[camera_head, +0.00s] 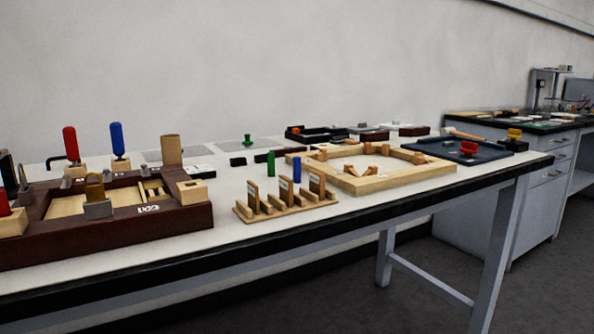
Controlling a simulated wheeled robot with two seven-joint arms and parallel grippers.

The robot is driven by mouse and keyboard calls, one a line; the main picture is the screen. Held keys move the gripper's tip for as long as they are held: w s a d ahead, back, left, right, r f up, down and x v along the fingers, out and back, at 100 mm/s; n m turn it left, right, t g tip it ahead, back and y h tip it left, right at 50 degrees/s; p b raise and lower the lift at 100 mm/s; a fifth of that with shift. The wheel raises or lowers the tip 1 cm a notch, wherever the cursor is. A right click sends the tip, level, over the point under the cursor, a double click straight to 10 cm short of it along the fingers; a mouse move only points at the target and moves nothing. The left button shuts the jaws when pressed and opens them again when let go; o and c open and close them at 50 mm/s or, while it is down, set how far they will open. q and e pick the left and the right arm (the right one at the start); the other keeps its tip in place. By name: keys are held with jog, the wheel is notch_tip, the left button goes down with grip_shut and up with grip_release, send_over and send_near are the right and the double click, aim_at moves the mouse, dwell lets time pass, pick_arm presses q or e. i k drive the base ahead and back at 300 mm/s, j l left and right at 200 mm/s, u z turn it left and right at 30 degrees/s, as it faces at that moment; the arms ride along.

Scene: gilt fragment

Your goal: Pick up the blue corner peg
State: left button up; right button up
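A slim upright blue peg (297,170) stands on the white table just behind a wooden slotted rack (290,205), near the table's middle. Its lower part is hidden by the rack. A green peg (271,163) stands a little to its left. A thicker blue handle (117,139) stands upright at the left, behind the dark brown wooden tray. I cannot tell from a label which blue thing is the corner peg; the slim one has the plain peg shape. Neither of my grippers shows in the head view.
The dark brown wooden tray (185,217) with a padlock fills the table's left front. A light wooden frame (395,182) lies right of the rack, and a dark tray with a red knob (468,148) lies beyond. The table's front edge (260,243) is black.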

aim_at(296, 161)
jog(key=k+l+u, duration=0.1)
jog(key=l+u, duration=0.25)
jog(key=l, duration=2.25)
